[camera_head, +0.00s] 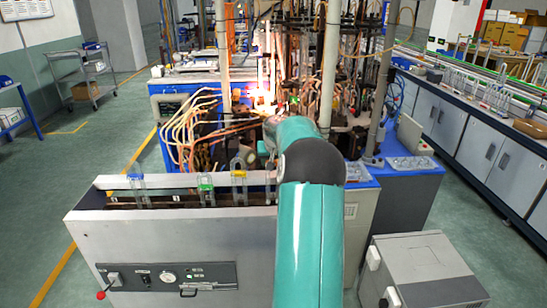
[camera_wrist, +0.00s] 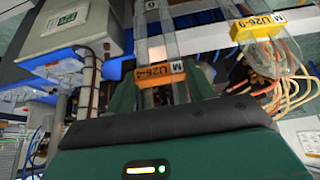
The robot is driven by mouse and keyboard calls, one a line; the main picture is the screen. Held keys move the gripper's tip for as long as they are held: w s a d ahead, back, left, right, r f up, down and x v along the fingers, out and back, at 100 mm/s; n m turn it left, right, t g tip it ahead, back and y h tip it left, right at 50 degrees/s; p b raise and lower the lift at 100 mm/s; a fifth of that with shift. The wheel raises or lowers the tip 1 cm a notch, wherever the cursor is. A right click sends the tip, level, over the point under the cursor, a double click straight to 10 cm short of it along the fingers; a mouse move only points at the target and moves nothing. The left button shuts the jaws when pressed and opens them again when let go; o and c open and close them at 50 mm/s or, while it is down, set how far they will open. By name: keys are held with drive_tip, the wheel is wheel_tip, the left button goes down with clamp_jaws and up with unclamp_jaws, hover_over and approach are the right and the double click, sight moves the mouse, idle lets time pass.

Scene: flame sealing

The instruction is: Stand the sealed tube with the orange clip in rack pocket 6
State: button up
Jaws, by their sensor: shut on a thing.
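The orange clip (camera_wrist: 161,74), with a printed label, sits on a clear glass tube (camera_wrist: 168,42) in the wrist view. My gripper (camera_wrist: 161,92) has its dark green fingers on either side of this tube and is shut on it. In the head view my arm hides the gripper and the orange clip. The rack (camera_head: 150,240) is the long grey box at front left. Tubes with a blue clip (camera_head: 135,177), a green clip (camera_head: 206,188) and a yellow clip (camera_head: 238,174) stand along it. My arm covers its right end, so I cannot tell pocket 6's state.
A yellow-clipped tube (camera_wrist: 258,26) is close to the held tube in the wrist view. Behind the rack are orange hoses (camera_head: 200,125) and a bright flame (camera_head: 263,100). A grey cabinet (camera_head: 425,265) stands at front right.

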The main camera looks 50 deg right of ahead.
drive_tip(key=shift+f, duration=1.9)
drive_tip(key=o, duration=1.3)
drive_tip(key=shift+o, duration=0.2)
drive_tip(key=shift+r, duration=0.15)
drive_tip(key=v, duration=1.3)
drive_tip(key=shift+s+a+r, duration=0.15)
drive_tip(key=shift+s+r, duration=0.05)
